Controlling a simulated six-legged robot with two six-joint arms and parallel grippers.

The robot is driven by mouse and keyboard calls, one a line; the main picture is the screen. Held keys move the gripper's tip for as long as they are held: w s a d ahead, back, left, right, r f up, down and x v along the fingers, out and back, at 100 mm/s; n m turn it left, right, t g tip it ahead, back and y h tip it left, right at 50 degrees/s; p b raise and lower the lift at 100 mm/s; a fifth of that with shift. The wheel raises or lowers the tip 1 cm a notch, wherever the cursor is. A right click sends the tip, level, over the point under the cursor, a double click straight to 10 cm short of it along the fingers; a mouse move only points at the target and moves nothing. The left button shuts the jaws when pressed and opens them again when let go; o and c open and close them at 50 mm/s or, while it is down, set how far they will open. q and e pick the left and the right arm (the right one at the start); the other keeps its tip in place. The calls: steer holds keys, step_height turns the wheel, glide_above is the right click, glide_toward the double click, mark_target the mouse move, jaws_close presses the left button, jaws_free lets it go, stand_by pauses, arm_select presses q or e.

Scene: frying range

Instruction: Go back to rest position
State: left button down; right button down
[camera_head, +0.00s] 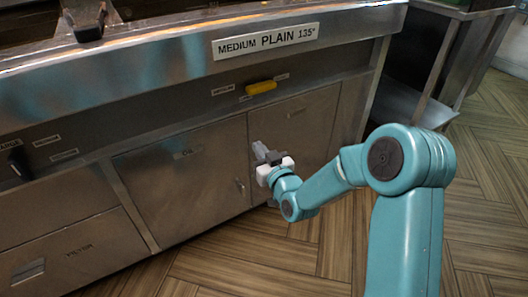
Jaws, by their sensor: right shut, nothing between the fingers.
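My right arm comes in from the lower right, teal with a dark round joint cap. Its right gripper (262,152) is in front of the frying range's lower cabinet door (310,125). The fingers are small and grey against the steel, and they look shut with nothing held. I cannot tell whether they touch the door. My left gripper is not in view.
The steel frying range (140,100) fills the left and middle. A yellow handle (261,88) sticks out above the door, under a label plate (266,41). A black knob (20,164) is at left. A steel stand (412,100) is at right. Wooden floor (490,220) is open at right.

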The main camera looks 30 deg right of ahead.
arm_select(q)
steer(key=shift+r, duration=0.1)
arm_select(e)
steer(key=shift+s, duration=0.9)
